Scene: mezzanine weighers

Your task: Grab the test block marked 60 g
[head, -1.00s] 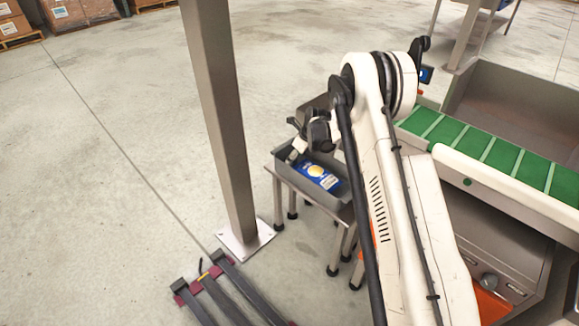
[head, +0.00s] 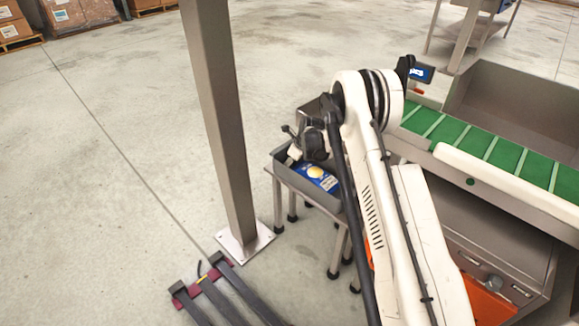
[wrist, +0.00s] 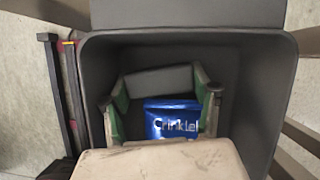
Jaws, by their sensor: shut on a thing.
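In the wrist view my gripper (wrist: 160,88) reaches into a grey bin (wrist: 238,70) with its two green-edged fingers left and right. It is shut on a plain dark grey block (wrist: 157,82), which spans the gap between the fingertips. No mark can be read on the block, so I cannot confirm 60 g. In the head view my gripper (head: 297,150) is small and dark at the bin's far left end, partly hidden by my arm.
A blue bag lettered "Crinkle" (wrist: 172,122) lies in the bin, below the fingers. The bin stands on a small metal-legged stand (head: 335,212). A steel post (head: 222,130) rises left of it. A green belt conveyor (head: 480,143) is to the right.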

